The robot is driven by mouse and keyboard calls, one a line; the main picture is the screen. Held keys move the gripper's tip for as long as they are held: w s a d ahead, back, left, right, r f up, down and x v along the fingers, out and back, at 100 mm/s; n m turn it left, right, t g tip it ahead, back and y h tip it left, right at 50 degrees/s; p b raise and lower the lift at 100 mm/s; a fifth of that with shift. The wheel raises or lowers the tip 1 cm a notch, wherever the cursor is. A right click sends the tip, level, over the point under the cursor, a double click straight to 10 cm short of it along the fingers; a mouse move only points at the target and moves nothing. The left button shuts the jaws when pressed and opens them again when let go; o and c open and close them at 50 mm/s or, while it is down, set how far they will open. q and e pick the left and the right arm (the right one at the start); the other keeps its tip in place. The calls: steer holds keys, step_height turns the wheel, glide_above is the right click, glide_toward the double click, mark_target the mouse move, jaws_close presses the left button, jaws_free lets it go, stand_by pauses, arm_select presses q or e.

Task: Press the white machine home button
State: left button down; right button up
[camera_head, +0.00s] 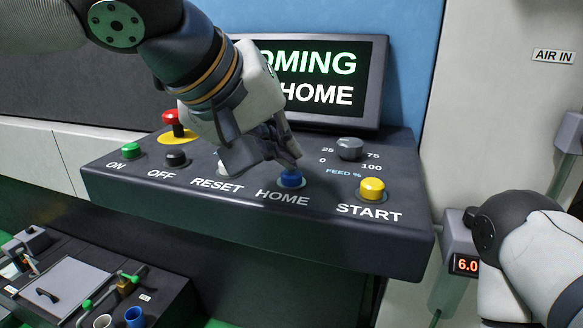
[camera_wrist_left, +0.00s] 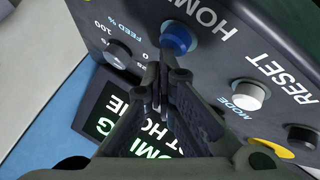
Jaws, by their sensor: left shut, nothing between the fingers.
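The HOME button is blue (camera_head: 291,179), not white, on the dark sloped control panel (camera_head: 250,225). It also shows in the left wrist view (camera_wrist_left: 178,38), just beyond my fingertips. My left gripper (camera_head: 288,160) is shut and empty, reaching down over the panel with its fingertips right at the blue button. I cannot tell whether they touch it. A white button (camera_head: 223,167) by the RESET label is partly hidden behind my gripper; it shows clearly in the left wrist view (camera_wrist_left: 249,96). My right gripper is not in view; only part of my right arm shows at lower right.
The panel also has a yellow START button (camera_head: 372,188), a grey feed knob (camera_head: 350,148), a black OFF button (camera_head: 176,157), a green ON button (camera_head: 131,150) and a red emergency button (camera_head: 174,122). A screen (camera_head: 335,80) behind reads "OMING" and "HOME", partly covered by my arm.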

arm_select(q)
steer(key=shift+r, duration=3.3)
